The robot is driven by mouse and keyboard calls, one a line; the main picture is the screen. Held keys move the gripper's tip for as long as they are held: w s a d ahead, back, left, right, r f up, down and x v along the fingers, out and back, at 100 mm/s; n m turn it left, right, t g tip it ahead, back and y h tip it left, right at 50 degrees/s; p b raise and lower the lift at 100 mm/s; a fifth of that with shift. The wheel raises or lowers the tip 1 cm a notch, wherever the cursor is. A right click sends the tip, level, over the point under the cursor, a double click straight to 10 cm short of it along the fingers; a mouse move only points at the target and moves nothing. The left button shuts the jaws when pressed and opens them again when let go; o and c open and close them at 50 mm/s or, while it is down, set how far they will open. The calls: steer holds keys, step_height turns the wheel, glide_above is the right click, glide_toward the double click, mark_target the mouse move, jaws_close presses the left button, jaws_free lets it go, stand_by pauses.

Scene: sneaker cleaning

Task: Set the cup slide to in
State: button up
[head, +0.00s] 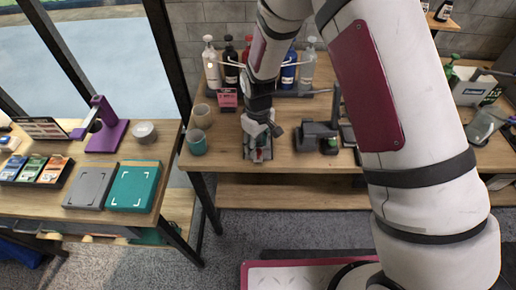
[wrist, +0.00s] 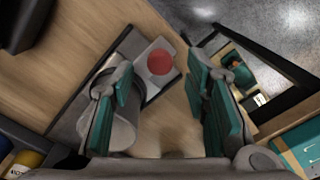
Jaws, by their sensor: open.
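My gripper (head: 262,128) points down over a small grey fixture (head: 250,153) at the front edge of the middle table, and hides most of it. This looks like the cup slide. In the wrist view my gripper (wrist: 168,95) is open, its teal pads wide apart. Beyond the fingertips lies a grey plate (wrist: 137,83) with a round red piece (wrist: 161,62) on it. A pale cylindrical body (wrist: 122,130) is partly hidden behind the left finger. Nothing is seen held between the pads. Whether the pads touch the fixture, and the slide's exact position, I cannot tell.
A beige cup (head: 202,115) and a teal cup (head: 197,142) stand left of my gripper. A dark device (head: 316,137) stands to its right. Several bottles (head: 212,68) line the back. A left table holds a grey box (head: 90,187) and a teal box (head: 133,186).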

steer(key=shift+f, duration=1.15)
steer(key=shift+c, duration=0.4)
jaws_close()
steer(key=w+b, duration=0.4)
steer(key=w, duration=0.2)
steer(key=w+b, duration=0.4)
steer(key=w, duration=0.2)
steer(key=shift+w+d+f, duration=0.1)
steer(key=shift+w+d, duration=0.05)
steer(key=shift+d, duration=0.05)
steer(key=shift+o, duration=0.4)
jaws_free()
